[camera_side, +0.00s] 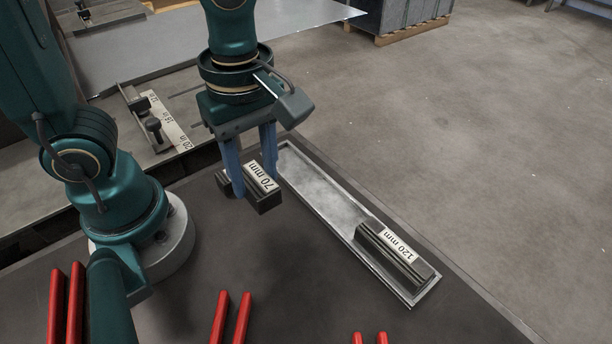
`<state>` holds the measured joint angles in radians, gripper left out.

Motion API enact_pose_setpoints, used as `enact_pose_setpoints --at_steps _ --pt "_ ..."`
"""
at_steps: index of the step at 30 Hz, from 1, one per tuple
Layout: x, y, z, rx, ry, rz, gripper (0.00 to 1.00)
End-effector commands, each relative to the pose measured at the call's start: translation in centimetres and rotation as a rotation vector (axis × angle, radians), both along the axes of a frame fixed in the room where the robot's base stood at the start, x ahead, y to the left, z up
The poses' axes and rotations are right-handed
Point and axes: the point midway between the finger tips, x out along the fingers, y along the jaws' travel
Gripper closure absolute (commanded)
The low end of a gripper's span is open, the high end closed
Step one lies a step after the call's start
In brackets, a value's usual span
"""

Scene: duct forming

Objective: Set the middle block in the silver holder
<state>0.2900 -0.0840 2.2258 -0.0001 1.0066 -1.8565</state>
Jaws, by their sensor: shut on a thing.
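My gripper (249,162) points down with its blue fingers shut on a dark block labelled 70 mm (265,201). The block appears to be held above the dark table, left of the silver holder (320,190). The holder is a long shallow tray running from upper left to lower right. A longer dark block labelled 120 mm (380,254) lies in its near right end. The far and middle parts of the holder are bare. The fingers hide part of the held block.
Several red handles (230,318) stand at the table's front edge. A metal bench with a scale (165,122) lies behind at left. The dark tabletop (290,270) between the handles and the holder is clear. Bare floor lies beyond the table's right edge.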

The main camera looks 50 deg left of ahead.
Motion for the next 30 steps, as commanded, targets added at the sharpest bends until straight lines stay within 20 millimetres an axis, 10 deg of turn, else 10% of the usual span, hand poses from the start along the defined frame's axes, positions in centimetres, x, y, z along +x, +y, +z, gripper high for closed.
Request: enact_pose_setpoints --at_steps 18,30 --pt "10.7 -2.1 2.3 -0.008 -0.031 -0.005 1.0" --pt "11.6 -2.0 0.1 -0.002 -0.004 0.006 1.0"
